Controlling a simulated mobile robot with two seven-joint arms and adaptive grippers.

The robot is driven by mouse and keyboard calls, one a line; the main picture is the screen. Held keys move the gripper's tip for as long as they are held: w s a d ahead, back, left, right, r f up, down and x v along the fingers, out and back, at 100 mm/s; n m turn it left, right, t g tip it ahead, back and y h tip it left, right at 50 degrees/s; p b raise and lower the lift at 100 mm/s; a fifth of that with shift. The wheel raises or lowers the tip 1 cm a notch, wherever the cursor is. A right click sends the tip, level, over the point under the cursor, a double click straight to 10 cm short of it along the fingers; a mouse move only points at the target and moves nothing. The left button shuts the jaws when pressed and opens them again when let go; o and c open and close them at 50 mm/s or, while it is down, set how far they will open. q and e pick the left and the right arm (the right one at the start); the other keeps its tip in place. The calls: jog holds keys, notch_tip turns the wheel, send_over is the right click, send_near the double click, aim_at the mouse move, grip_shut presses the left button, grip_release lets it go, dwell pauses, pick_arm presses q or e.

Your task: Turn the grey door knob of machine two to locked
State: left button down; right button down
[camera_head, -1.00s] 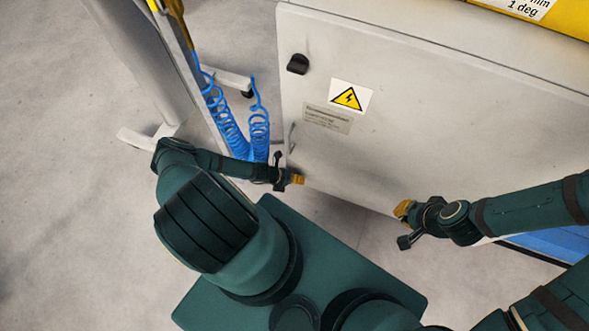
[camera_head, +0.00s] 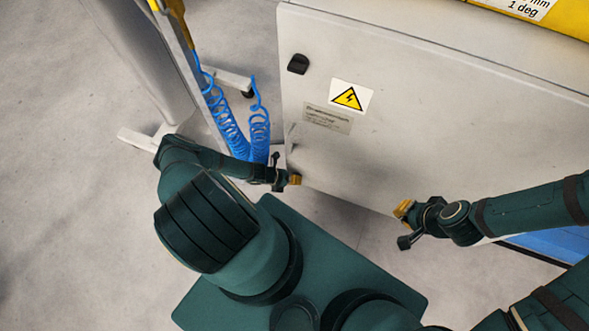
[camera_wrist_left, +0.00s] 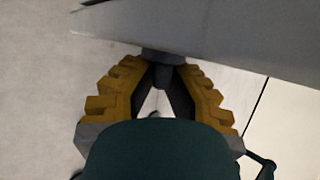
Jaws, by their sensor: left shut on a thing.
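The grey door knob (camera_wrist_left: 163,58) is at the lower edge of the pale cabinet door (camera_head: 420,130) in the left wrist view. The yellow fingers of my left gripper (camera_wrist_left: 160,80) close in on it from both sides and are shut on it. In the head view my left gripper (camera_head: 295,180) is at the door's lower left corner and hides the knob. My right gripper (camera_head: 403,209) is near the lower edge of the door, further right. Its fingers are too small to tell open from shut.
A black knob (camera_head: 298,64) is at the door's upper left, beside a yellow warning sign (camera_head: 348,97) and a label (camera_head: 327,118). Blue coiled hoses (camera_head: 258,125) hang left of the cabinet, close to my left forearm. The floor (camera_head: 70,200) at left is clear.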

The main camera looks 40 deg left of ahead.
pick_arm(q)
jog(key=h, duration=0.1)
jog(key=t+h, duration=0.1)
jog(key=w+n+h, duration=0.1)
jog(key=shift+a+r+t+h, duration=0.1)
jog(key=shift+a+t+h, duration=0.15)
jog(key=shift+t+h, duration=0.15)
jog(key=shift+a+h, duration=0.1)
jog(key=shift+h, duration=0.4)
jog(key=c, duration=1)
grip_release()
jog(key=shift+r, duration=0.1)
jog(key=shift+s+n, duration=0.2)
jog(key=shift+n, duration=0.1)
